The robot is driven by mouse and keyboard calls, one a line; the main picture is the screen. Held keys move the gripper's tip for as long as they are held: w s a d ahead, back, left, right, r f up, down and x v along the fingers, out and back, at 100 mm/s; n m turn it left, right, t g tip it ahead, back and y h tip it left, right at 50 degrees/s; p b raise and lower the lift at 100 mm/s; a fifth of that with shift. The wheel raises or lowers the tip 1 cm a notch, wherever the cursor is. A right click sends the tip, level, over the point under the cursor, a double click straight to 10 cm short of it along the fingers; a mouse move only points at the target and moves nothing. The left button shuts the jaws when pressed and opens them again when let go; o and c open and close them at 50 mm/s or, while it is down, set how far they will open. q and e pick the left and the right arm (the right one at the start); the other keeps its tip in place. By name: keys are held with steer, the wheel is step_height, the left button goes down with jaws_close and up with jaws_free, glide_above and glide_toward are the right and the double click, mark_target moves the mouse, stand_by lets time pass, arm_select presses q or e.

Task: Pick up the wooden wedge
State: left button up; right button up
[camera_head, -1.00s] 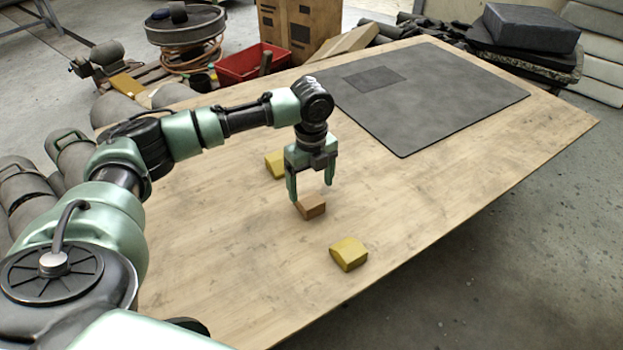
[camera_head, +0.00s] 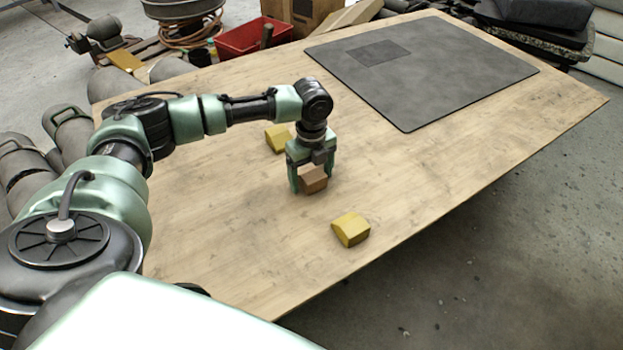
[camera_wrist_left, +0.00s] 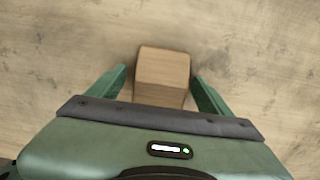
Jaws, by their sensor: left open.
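The wooden wedge (camera_head: 314,183), a small brown block, lies on the wooden table. My left gripper (camera_head: 313,178) points down over it, open, with one finger on each side of it. In the left wrist view the wedge (camera_wrist_left: 162,70) sits between the two green fingers, with a visible gap on each side. Its near part is hidden by the gripper body. My right gripper is in neither view.
A yellow block (camera_head: 351,229) lies in front of the wedge, nearer the table's edge. Another yellow block (camera_head: 277,138) lies behind my gripper. A dark grey mat (camera_head: 440,85) covers the far right of the table (camera_head: 230,215). A red bin (camera_head: 252,38) stands beyond it.

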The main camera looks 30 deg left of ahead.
arm_select(q)
steer(key=c, duration=1.4)
steer(key=shift+c, duration=0.6)
steer(key=shift+r, duration=0.15)
